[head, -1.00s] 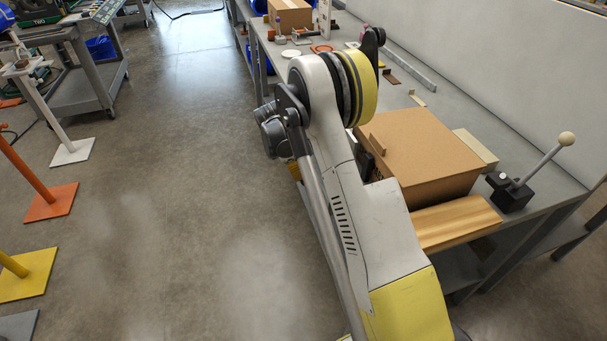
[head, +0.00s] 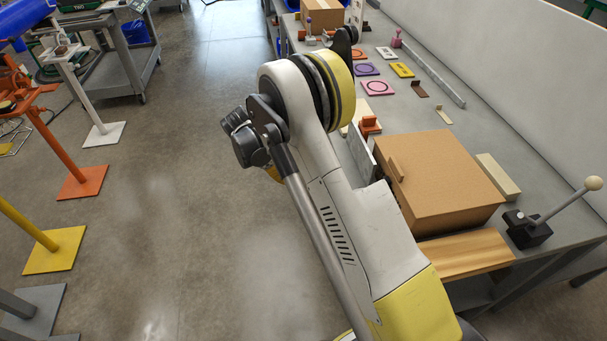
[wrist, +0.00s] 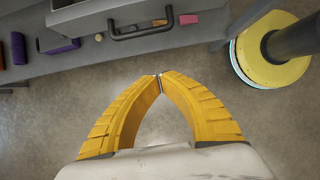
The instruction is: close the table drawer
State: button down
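In the wrist view, a dark bar handle (wrist: 143,34) shows at the top on the edge of a light grey panel (wrist: 85,12), which looks like the drawer front. Most of the drawer is cut off by the top of the picture, so I cannot tell how far it stands out. My gripper (wrist: 160,77) has two yellow ribbed fingers with their tips together. Nothing shows between them. The tips are below the handle in the picture and apart from it, over the floor. In the head view my arm hides the drawer.
On the table are a cardboard-brown box (head: 440,180), a wooden board (head: 465,255), a black lever base (head: 527,230) and coloured pieces. Stands with yellow (head: 55,250) and orange (head: 83,182) bases are on the left. The floor (head: 190,210) between them and the table is clear.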

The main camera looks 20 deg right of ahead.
jog(key=s+d+f+b, duration=0.1)
jog(key=d+f+b, duration=0.4)
jog(key=d+f, duration=0.2)
jog(key=shift+s+d+f, duration=0.25)
jog(key=shift+s+d, duration=0.05)
jog(key=shift+s, duration=0.1)
jog(key=d, duration=0.4)
jog(key=shift+s+d, duration=0.15)
jog(key=shift+s, duration=0.25)
